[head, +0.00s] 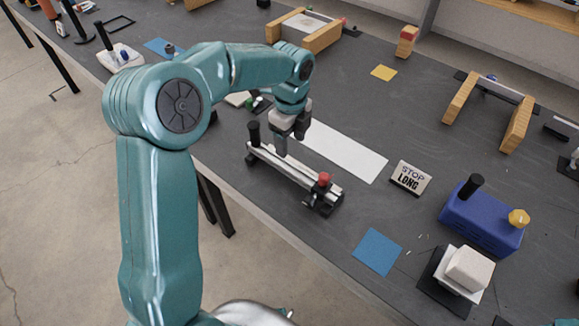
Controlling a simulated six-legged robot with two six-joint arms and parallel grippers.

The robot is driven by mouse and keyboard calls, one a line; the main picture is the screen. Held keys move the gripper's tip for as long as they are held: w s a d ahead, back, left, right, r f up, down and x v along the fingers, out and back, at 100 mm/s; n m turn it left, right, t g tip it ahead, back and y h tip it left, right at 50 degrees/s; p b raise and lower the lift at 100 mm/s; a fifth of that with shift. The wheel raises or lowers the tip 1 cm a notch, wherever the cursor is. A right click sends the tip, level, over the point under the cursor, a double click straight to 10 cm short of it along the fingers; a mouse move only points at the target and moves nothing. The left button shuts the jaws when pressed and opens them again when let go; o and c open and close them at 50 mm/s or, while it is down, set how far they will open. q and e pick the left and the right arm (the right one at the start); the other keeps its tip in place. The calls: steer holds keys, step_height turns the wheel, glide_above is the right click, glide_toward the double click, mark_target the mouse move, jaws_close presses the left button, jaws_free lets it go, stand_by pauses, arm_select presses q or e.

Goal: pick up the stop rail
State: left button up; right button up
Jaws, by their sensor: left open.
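The stop rail is most likely the long silver bar (304,177) lying on the dark bench in the middle of the view. It has a black post at its far left end and a red knob with black parts at its near right end. My left gripper (281,150) points down at the bar's left part, close to the black post. It is open. Its fingers overlap the bar in this view, and I cannot tell whether they touch it. The gripper hides a bit of the bar. My right gripper is out of view.
A white strip (343,150) lies behind the bar, with a "STOP LONG" sign (411,178) to its right. A blue block with a yellow knob (483,222) and a white block (469,269) stand at right. A blue square (377,251) lies near the bench's front edge.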

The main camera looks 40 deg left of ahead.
mark_target(289, 165)
arm_select(q)
steer(key=f, duration=0.3)
steer(key=shift+s+a+f, duration=0.1)
steer(key=shift+a+f, duration=0.1)
steer(key=shift+f, duration=0.1)
steer(key=shift+s+d+f, duration=0.2)
steer(key=shift+s+f, duration=0.1)
steer(key=shift+f, duration=0.05)
step_height(289, 165, down, 4)
steer(key=shift+s+f, duration=0.2)
steer(key=shift+f, duration=0.5)
jaws_close()
